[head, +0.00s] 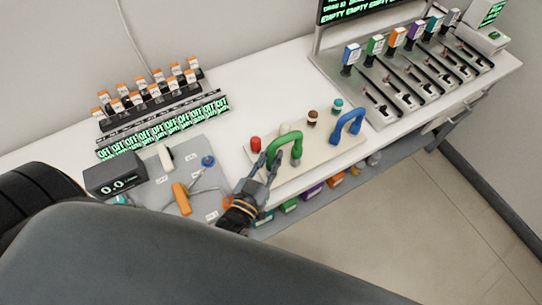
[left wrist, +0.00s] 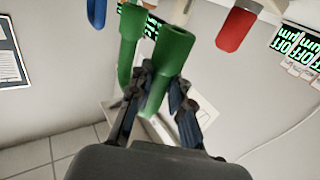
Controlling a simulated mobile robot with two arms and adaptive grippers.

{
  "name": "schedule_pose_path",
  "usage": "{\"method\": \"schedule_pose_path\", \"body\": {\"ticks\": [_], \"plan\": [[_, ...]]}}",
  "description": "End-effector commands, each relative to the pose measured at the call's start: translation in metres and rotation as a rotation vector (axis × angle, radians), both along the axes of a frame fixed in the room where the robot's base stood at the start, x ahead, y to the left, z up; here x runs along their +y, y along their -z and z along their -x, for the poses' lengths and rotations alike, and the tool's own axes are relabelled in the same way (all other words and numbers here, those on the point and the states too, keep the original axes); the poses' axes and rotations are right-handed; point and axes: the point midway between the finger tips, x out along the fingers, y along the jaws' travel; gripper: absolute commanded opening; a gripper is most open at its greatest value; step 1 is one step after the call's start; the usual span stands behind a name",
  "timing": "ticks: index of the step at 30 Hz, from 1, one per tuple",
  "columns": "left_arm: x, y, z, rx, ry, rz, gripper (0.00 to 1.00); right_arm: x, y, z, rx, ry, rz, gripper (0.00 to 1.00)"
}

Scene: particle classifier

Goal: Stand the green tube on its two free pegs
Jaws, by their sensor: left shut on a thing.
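The green tube (head: 284,140) is an upside-down U over the beige peg board (head: 325,152). My left gripper (head: 262,168) is shut on its near-left leg. In the left wrist view the gripper (left wrist: 158,100) has a finger on each side of the tube (left wrist: 172,58). A red capped peg (head: 256,144) and a pale peg (head: 285,128) stand beside the tube. My right gripper is out of view.
A blue tube (head: 349,122) stands on the board's right part, near brown (head: 312,117) and teal (head: 337,105) pieces. A grey mat (head: 188,190) with a scale (head: 115,181) lies to the left. A rack of slides (head: 390,75) stands at the right.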

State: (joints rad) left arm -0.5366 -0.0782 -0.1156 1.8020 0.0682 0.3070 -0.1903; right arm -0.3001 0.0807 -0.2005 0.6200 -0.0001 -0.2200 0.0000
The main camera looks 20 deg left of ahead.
Motion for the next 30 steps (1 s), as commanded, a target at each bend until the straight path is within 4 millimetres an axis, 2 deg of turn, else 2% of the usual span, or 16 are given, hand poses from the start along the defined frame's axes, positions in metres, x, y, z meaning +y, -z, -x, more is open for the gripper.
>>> {"method": "schedule_pose_path", "body": {"ticks": [30], "plan": [[0.000,0.023,0.000,-0.002,0.000,0.000,0.00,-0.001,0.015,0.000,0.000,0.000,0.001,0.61]]}}
